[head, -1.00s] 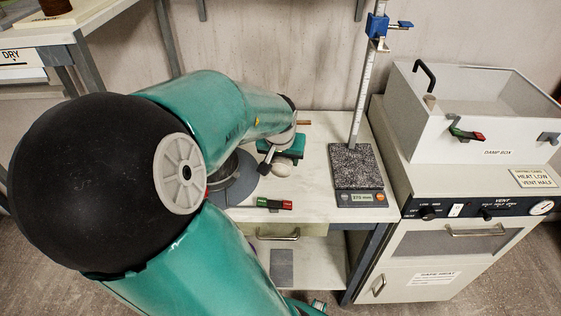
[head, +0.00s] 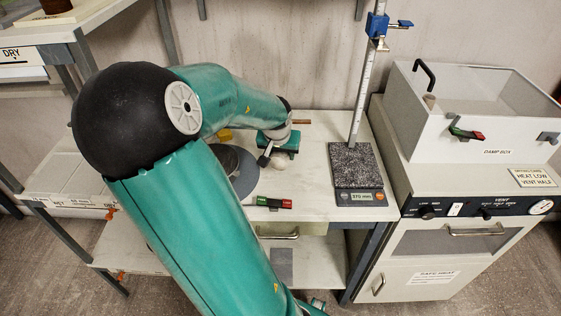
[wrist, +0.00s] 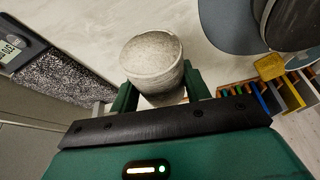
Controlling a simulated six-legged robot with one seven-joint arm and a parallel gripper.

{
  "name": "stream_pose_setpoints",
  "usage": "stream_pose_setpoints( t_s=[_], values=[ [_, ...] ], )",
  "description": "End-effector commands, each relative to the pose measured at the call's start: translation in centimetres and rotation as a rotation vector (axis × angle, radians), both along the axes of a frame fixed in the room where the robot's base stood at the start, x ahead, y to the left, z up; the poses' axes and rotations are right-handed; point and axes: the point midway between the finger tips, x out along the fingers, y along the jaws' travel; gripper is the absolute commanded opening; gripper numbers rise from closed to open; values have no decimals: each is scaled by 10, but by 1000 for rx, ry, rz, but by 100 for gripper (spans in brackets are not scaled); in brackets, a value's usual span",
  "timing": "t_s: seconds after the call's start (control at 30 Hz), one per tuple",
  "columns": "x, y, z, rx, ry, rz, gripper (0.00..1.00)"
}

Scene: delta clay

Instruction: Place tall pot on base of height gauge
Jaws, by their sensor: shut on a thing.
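The tall pot, a pale grey, speckled round form (wrist: 152,58), sits between the green fingers of my gripper (wrist: 160,92) in the wrist view. My gripper is shut on it. In the head view, my gripper (head: 278,146) is over the bench, left of the height gauge, and only a pale bit of the pot (head: 281,162) shows below it. The height gauge's base (head: 353,162) is a speckled dark granite slab with a display at its front, and its top is bare apart from the upright scale (head: 364,85). The base also shows at left in the wrist view (wrist: 62,83).
A grey round wheel (head: 243,180) stands left of my gripper. A blue slider (head: 377,27) sits high on the scale. The damp box (head: 470,120) stands right of the gauge. Bare bench (head: 314,180) separates gripper and base.

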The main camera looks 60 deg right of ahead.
Motion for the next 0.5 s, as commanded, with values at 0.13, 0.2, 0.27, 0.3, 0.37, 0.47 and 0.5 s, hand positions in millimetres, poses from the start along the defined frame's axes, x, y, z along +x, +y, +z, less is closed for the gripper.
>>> stream_pose_setpoints(
  t_s=[0.13, 0.2, 0.27, 0.3, 0.37, 0.47, 0.5],
  values=[
    [4, -12, -16, 0, 3, -4, 23],
    [8, -17, -22, -1, 3, -3, 23],
    [10, -19, -26, 0, 1, -2, 23],
    [11, -20, -28, 0, 1, -2, 23],
    [12, -22, -30, 0, 1, -2, 23],
    [13, -24, -42, 3, 2, -4, 23],
    [13, -24, -49, 3, 2, -3, 23]
  ],
)
